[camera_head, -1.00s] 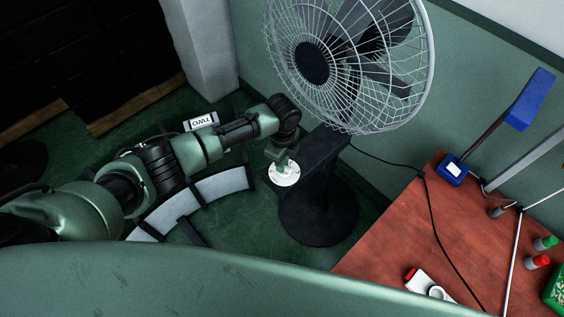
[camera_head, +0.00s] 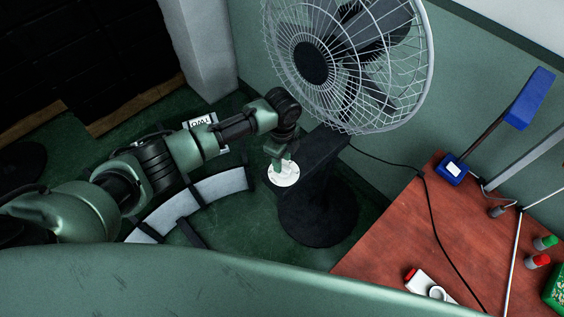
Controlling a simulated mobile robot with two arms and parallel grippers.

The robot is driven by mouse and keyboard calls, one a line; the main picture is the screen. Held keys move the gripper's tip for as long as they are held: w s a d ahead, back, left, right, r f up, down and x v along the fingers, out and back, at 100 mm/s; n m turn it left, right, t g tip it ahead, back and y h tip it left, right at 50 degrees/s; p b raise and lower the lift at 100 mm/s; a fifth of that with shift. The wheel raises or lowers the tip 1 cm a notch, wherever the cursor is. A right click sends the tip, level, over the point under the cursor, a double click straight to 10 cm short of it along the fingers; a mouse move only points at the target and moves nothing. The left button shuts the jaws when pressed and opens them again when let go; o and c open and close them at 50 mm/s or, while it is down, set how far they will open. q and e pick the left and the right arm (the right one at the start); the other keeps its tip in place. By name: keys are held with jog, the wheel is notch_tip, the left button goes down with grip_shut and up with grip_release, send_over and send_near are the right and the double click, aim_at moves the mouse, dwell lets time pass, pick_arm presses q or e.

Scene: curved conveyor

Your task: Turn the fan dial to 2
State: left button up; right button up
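The fan (camera_head: 311,62) has a large wire cage and a black stand (camera_head: 318,205) on the floor. Its round white dial (camera_head: 284,173) faces up on the stand's left side. My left gripper (camera_head: 282,168) points down at the dial's middle, with its fingertips at or just over the knob. The fingers hide the knob, so I cannot tell whether they grip it or which number it points to. My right gripper is not in view.
A wooden table (camera_head: 400,245) stands at the right with a blue lamp (camera_head: 530,100) and small bottles (camera_head: 537,262). A curved conveyor (camera_head: 220,184) lies on the left, with a sign (camera_head: 200,121) behind it. A black cable runs from the fan to the table.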

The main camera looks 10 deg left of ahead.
pick_arm(q)
notch_tip(320, 180, up, 6)
jog(key=shift+b, duration=0.45)
